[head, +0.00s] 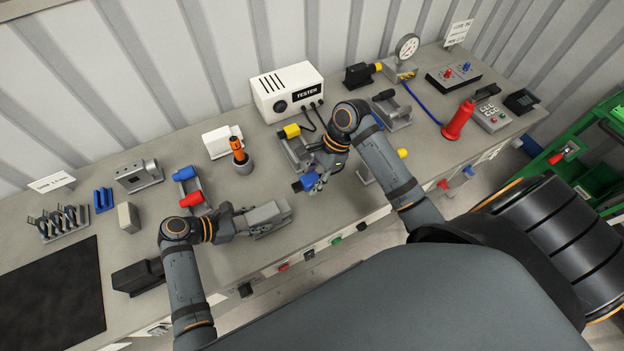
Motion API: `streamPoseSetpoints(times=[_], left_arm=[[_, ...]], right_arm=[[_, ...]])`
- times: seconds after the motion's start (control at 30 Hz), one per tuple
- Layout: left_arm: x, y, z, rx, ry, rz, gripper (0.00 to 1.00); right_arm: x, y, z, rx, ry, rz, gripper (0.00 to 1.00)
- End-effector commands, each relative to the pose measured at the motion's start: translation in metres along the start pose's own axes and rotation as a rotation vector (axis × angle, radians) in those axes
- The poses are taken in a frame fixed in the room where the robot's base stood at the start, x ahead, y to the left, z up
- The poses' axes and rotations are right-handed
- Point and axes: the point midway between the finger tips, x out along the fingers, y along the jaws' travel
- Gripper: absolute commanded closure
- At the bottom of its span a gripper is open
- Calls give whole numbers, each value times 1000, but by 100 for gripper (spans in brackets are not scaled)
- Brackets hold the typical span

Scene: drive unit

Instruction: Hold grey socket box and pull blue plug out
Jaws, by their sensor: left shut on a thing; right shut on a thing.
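The grey socket box (270,215) lies near the front edge of the bench, left of the picture's middle. My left gripper (244,222) is shut on the left end of the box. The blue plug (299,186) is up and to the right of the box, with a small gap between them. My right gripper (317,175) is shut on the plug, and its fingers hide part of it. The opening of the box is too small to make out.
A red and blue connector pair (189,190) lies behind my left arm. A yellow-plugged grey unit (296,148) stands behind my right gripper. The white tester (287,92) is at the back. An orange-handled tool (238,150) stands in a cup. Bench surface (335,205) is clear right of the box.

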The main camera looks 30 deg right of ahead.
Motion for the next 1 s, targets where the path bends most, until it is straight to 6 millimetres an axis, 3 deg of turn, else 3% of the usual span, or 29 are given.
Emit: streamPoseSetpoints(times=[0.07,0.1,0.27,0.67,1.0], left_arm=[[0,0,1,1,-1,1,94],[0,0,1,1,-1,1,55],[0,0,1,1,-1,1,33],[-8,1,-1,1,2,2,32],[-86,1,-2,2,6,2,32]], right_arm=[[0,0,0,0,0,0,100],[0,0,0,0,0,0,100],[0,0,0,0,-1,0,100],[0,0,0,0,-1,0,100],[0,0,0,0,-1,0,100]])
